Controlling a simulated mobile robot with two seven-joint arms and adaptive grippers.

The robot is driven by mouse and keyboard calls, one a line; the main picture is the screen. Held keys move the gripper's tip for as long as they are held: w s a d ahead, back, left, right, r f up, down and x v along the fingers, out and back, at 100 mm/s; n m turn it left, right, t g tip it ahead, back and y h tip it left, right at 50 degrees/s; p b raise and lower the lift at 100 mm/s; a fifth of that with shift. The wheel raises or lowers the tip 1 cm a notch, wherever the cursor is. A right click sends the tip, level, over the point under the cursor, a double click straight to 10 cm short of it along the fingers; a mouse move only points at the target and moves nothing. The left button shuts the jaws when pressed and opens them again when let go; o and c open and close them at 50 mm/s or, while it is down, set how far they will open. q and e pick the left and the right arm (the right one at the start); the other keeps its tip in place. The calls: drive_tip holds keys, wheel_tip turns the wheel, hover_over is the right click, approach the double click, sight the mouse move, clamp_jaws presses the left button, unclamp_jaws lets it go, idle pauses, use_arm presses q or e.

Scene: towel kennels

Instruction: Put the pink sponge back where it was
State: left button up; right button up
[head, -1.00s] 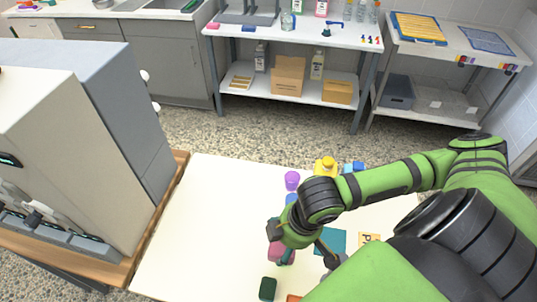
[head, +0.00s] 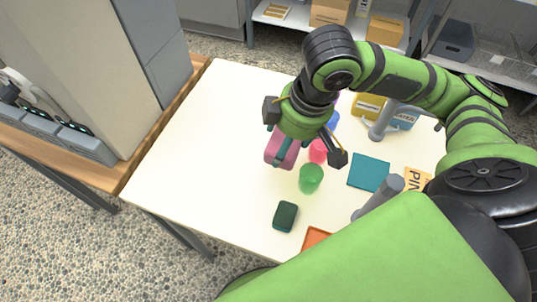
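The pink sponge (head: 273,149) is in the head view, left of the red cup. My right gripper (head: 284,146) reaches down over it from the arm at the right. Its dark finger lies across the sponge, and it appears shut on it. Much of the grip is hidden by my wrist. I cannot tell how high the sponge is above the table. My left gripper is not in view.
The white table (head: 215,130) is clear on its left side. A red cup (head: 318,151), a green cup (head: 311,179), a dark green block (head: 286,217), a teal square (head: 368,172), an orange item (head: 316,238) and a lettered card (head: 417,179) lie near. A tall grey cabinet (head: 155,50) stands left.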

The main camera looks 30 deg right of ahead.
sight(273, 132)
drive_tip(key=w+f, duration=0.1)
drive_tip(key=w, duration=0.1)
drive_tip(key=w+a+f, duration=0.1)
drive_tip(key=shift+w+a+f, duration=0.1)
drive_tip(key=shift+w+f, duration=0.1)
drive_tip(key=shift+w, duration=0.2)
drive_tip(key=shift+w+a+f, duration=0.1)
drive_tip(key=shift+w+f, duration=0.25)
drive_tip(key=shift+w, duration=0.05)
wheel_tip(273, 132, down, 4)
drive_tip(key=shift+s+r, duration=0.1)
drive_tip(key=o, duration=1)
drive_tip(key=shift+o, duration=0.2)
